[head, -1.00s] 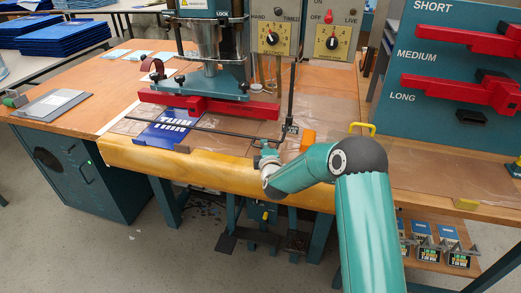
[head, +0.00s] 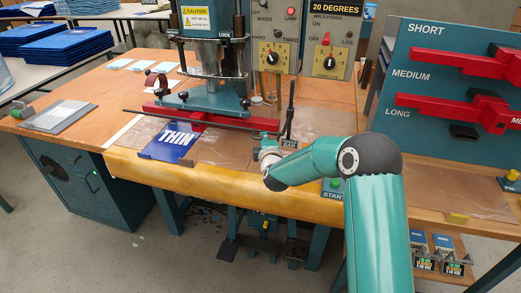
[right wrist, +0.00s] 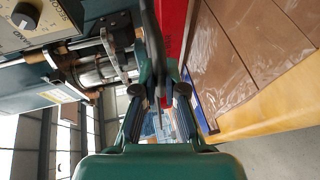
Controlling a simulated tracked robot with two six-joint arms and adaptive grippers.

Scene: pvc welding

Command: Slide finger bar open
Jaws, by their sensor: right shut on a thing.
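The finger bar (head: 215,120) is a thin dark rod lying crosswise along the front of the red welding tool (head: 158,113) under the press. My right gripper (head: 266,134) is at the rod's right end, small and partly hidden by my own arm. In the right wrist view, the gripper (right wrist: 158,93) is shut on the dark bar (right wrist: 152,35), which runs up between its fingers with the red tool (right wrist: 172,30) beside it. My left gripper is not in view.
A blue folder marked THIN (head: 172,143) lies on the table in front of the bar. The press (head: 208,60) and its control box (head: 300,45) stand behind. A rack with red tools (head: 460,90) is at the right. The padded yellow table edge (head: 220,188) is in front.

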